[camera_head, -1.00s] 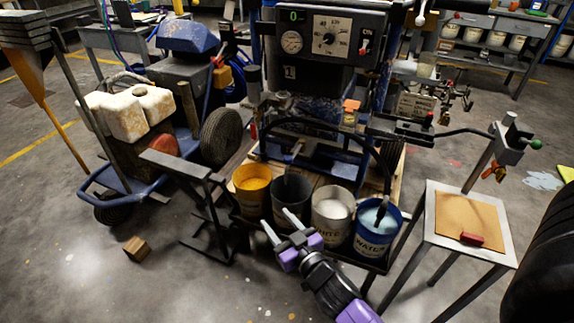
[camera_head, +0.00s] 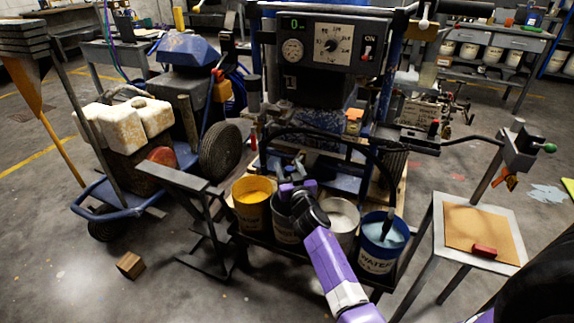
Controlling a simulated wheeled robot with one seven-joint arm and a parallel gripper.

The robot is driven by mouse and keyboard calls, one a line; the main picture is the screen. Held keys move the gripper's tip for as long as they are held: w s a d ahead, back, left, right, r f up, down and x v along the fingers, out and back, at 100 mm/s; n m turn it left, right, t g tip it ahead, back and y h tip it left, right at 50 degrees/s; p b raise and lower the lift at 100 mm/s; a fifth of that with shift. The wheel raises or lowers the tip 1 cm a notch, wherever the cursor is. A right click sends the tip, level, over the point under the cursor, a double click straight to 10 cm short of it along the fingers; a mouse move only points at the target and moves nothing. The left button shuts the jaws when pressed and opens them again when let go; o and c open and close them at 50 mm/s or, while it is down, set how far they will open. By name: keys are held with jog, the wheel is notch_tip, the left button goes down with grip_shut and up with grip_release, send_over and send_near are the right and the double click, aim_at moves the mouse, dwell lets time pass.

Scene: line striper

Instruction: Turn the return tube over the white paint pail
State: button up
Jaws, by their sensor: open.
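The white paint pail (camera_head: 343,219) stands in a row of pails on a low dark shelf in front of the striper; my arm hides part of its left side. A yellow paint pail (camera_head: 252,207) is at the left of the row, a grey pail (camera_head: 283,230) beside it, and a blue water pail (camera_head: 378,250) at the right. My gripper (camera_head: 296,186) is over the grey pail and the gap towards the white one, its fingers pointing away from me. It is open; its fingertips are partly hidden. I cannot clearly make out the return tube behind my gripper.
The striper's panel (camera_head: 328,45) with dial and switch rises behind the pails. A dark stand (camera_head: 190,185) is at left, a wood block (camera_head: 130,265) on the floor. A small table (camera_head: 450,235) with a red block (camera_head: 484,251) is at right.

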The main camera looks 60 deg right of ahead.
jog(key=shift+x, duration=0.95)
grip_shut()
dwell(0.8)
